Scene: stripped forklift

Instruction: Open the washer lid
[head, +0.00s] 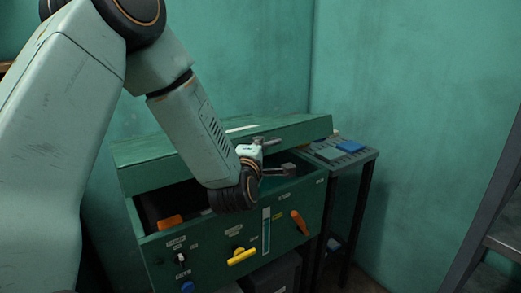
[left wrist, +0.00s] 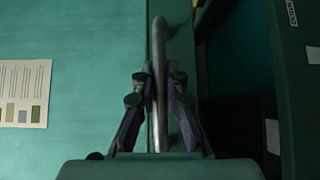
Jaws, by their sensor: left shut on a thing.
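The green washer (head: 285,232) stands against the wall in the head view, with its lid (head: 150,172) raised part way and a dark gap under the lid's front edge. My left gripper (head: 278,157) is at the front of the lid, right of its middle. In the left wrist view the gripper (left wrist: 158,95) is shut on a grey metal bar, the lid handle (left wrist: 160,40), which runs between its two fingers. The lid's green face with a printed label (left wrist: 25,92) lies left of the handle. My left arm hides part of the lid and opening. My right gripper is not in view.
The washer's front panel has a yellow handle (head: 242,257), an orange lever (head: 299,222) and small knobs. A side table (head: 362,160) with a blue item (head: 350,146) stands at the right. A grey metal frame (head: 492,205) is at the far right.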

